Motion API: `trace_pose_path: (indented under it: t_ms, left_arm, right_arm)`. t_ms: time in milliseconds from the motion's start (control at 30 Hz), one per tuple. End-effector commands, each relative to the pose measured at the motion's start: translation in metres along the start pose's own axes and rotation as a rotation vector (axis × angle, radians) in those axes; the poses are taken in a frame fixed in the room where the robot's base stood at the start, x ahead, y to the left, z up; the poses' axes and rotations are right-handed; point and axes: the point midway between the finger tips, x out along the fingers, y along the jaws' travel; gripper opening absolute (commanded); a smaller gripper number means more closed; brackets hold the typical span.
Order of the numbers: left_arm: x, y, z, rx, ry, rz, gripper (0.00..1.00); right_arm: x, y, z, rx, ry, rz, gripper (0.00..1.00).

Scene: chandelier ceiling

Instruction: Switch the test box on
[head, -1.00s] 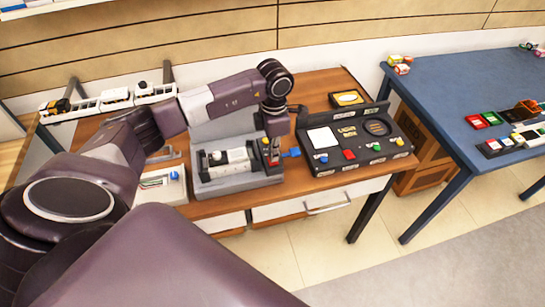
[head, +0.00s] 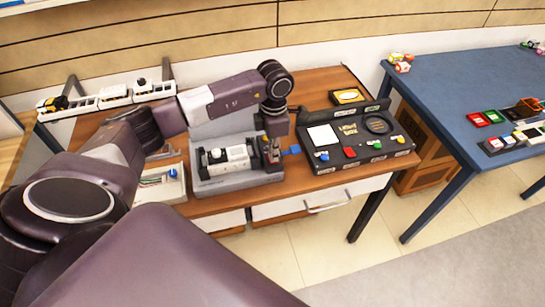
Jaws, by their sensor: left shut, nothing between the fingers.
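My left gripper (head: 272,158) points down at the right end of a grey box (head: 240,179) on the wooden table. It is shut with nothing in it. The box holds a white and black cylindrical device (head: 229,158). My fingertips are close to the device's right end; I cannot tell whether they touch it. A small blue piece (head: 291,150) sticks out just right of the gripper. I cannot tell which box is the test box. My right gripper is out of view.
A white tray with wires (head: 160,186) lies left of the grey box. White train-like pieces (head: 113,96) stand on a rail at the back left. A blue table (head: 445,85) with small items stands at the right.

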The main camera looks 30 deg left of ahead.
Motion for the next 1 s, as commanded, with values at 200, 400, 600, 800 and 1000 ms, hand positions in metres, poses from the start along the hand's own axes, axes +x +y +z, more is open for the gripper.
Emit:
trace_pose_path:
  t_ms: [200, 400, 600, 800, 1000]
  left_arm:
    - [0.004, 0.0, 0.0, 0.0, 0.0, 0.0, 0.0]
    - [0.007, 0.0, 0.0, 0.0, 0.0, 0.0, 0.0]
    - [0.008, 0.0, 0.0, 0.0, 0.0, 0.0, 0.0]
    - [-0.003, 0.0, 0.0, 0.0, -0.001, 0.001, 0.0]
    - [-0.019, 0.001, 0.0, 0.0, -0.001, 0.002, 0.0]
  right_arm:
    - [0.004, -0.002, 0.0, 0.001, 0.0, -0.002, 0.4]
    - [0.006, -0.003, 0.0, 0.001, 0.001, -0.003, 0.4]
    - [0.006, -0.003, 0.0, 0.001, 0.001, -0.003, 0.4]
    - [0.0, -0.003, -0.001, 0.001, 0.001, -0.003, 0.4]
    - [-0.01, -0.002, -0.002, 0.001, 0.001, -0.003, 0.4]
